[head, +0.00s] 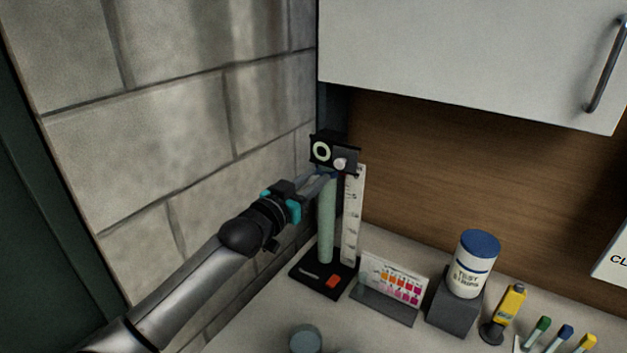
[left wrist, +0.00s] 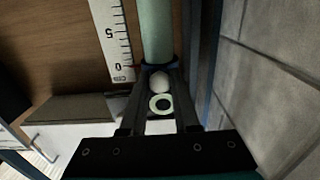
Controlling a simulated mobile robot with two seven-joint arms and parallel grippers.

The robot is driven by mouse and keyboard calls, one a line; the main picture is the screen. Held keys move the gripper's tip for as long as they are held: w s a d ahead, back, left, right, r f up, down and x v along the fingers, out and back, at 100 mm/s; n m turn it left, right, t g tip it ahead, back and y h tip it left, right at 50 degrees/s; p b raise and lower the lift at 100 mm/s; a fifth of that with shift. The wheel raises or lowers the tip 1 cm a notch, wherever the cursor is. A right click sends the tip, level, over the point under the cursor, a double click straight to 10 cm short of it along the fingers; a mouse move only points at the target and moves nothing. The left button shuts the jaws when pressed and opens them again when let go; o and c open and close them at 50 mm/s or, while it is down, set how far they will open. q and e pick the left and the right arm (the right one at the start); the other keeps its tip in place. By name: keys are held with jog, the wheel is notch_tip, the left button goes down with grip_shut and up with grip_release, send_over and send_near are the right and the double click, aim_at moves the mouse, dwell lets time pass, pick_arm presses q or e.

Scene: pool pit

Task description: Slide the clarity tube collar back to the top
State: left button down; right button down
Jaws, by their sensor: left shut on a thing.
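The clarity tube (head: 326,225) is a pale green upright cylinder on a black base (head: 312,284). A black head with a pale ring and a white knob (head: 335,153) tops the stand. My left gripper (head: 328,176) is at the tube's upper end, just below this head. In the left wrist view its fingers (left wrist: 159,72) are shut around a dark blue collar (left wrist: 160,64) on the tube (left wrist: 156,30). The collar is level with about the 0 end of the white scale (left wrist: 112,40). The fingers partly hide the collar. My right gripper is not in view.
A stone wall (head: 180,130) stands close on the left of my arm. A white cabinet (head: 460,55) overhangs at upper right. On the counter are a colour chart (head: 393,282), a test-strip jar (head: 470,268) on a grey block, a yellow bottle (head: 509,306) and several capped vials.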

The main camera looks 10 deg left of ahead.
pick_arm(q)
jog(key=shift+r, duration=0.45)
jog(key=c, duration=1)
grip_release()
jog(key=o, duration=0.3)
jog(key=shift+f, duration=0.15)
jog(key=shift+s, duration=0.1)
jog(key=shift+s+a+f, duration=0.15)
jog(key=shift+s, duration=0.1)
jog(key=v, duration=1.4)
jog(key=shift+s+a, duration=0.1)
jog(key=shift+s, duration=0.1)
